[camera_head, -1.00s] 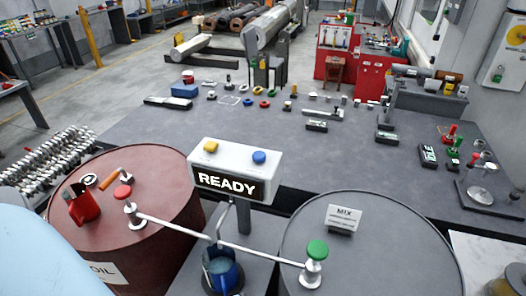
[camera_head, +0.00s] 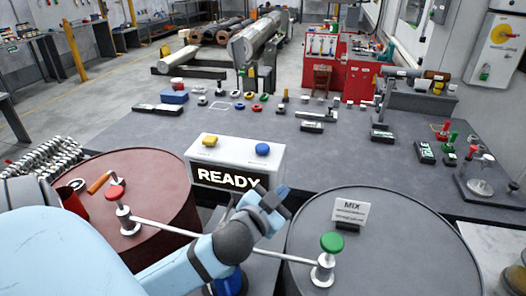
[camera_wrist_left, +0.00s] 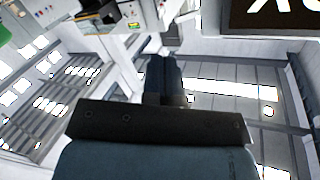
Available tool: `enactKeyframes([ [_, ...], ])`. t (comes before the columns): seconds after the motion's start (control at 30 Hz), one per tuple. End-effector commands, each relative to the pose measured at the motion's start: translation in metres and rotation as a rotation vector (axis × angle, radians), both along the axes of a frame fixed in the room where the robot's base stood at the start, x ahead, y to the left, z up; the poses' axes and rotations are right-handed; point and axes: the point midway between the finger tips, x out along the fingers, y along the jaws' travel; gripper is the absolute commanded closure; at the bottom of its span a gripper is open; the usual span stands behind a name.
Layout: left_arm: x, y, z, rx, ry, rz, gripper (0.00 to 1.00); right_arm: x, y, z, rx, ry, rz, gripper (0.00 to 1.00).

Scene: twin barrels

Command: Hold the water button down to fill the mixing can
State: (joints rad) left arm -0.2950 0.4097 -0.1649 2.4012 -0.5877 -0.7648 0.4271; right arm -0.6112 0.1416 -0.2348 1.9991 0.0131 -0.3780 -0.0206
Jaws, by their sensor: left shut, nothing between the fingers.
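A white box (camera_head: 277,174) stands between two barrels, with a yellow button (camera_head: 210,140) and a blue button (camera_head: 262,149) on top. Its black display (camera_head: 222,179) reads READY. Part of this display (camera_wrist_left: 280,18) shows upside down in the left wrist view. The blue mixing can (camera_head: 231,284) is below the box, mostly hidden by my left arm. My left gripper (camera_head: 277,198) is shut and empty, just in front of the box's lower right part and below the blue button. Its closed fingers (camera_wrist_left: 164,78) also show in the wrist view. My right gripper is not in view.
A dark red barrel (camera_head: 158,180) with a red knob (camera_head: 116,192) stands left. A grey barrel (camera_head: 400,235) with a green knob (camera_head: 332,242) and a MIX sign (camera_head: 350,211) stands right. A grey table (camera_head: 340,155) with several small parts lies behind.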

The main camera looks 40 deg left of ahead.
Motion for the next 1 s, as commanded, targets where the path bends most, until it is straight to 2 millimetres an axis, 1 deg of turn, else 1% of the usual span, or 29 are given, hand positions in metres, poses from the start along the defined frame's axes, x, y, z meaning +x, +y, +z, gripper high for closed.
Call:
enactKeyframes([
  [0.03,0.009,-0.002,0.024,0.045,-0.102,-0.038,1.00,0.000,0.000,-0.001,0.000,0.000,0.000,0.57],
  [0.13,0.021,-0.013,0.071,0.143,-0.308,-0.150,1.00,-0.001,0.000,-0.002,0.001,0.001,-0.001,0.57],
  [0.2,0.025,-0.027,0.102,0.233,-0.446,-0.260,1.00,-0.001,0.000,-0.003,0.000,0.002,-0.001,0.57],
  [0.3,0.025,-0.051,0.134,0.378,-0.593,-0.439,1.00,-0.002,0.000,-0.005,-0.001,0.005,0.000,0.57],
  [0.4,0.022,-0.073,0.150,0.542,-0.674,-0.632,1.00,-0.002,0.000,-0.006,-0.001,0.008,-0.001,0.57],
  [0.43,0.021,-0.078,0.152,0.595,-0.685,-0.688,1.00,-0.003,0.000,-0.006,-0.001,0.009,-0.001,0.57],
  [0.5,0.021,-0.088,0.151,0.724,-0.684,-0.820,1.00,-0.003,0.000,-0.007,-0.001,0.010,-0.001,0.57],
  [0.6,0.024,-0.093,0.143,0.921,-0.620,-0.985,1.00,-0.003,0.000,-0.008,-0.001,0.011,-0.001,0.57],
  [0.67,0.028,-0.088,0.135,1.041,-0.545,-1.067,1.00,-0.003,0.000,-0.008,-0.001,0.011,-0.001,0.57],
  [0.77,0.040,-0.068,0.122,1.238,-0.363,-1.159,1.00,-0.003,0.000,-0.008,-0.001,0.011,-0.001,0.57],
  [0.87,0.055,-0.032,0.114,1.418,-0.122,-1.181,1.00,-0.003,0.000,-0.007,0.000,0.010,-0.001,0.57],
  [0.9,0.061,-0.014,0.114,1.481,-0.012,-1.168,1.00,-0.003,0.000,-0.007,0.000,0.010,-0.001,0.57],
  [0.97,0.068,0.014,0.116,1.556,0.148,-1.130,1.00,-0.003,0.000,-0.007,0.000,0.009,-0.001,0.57],
  [1.0,0.072,0.032,0.119,1.596,0.245,-1.097,1.00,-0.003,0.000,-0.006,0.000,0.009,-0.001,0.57],
])
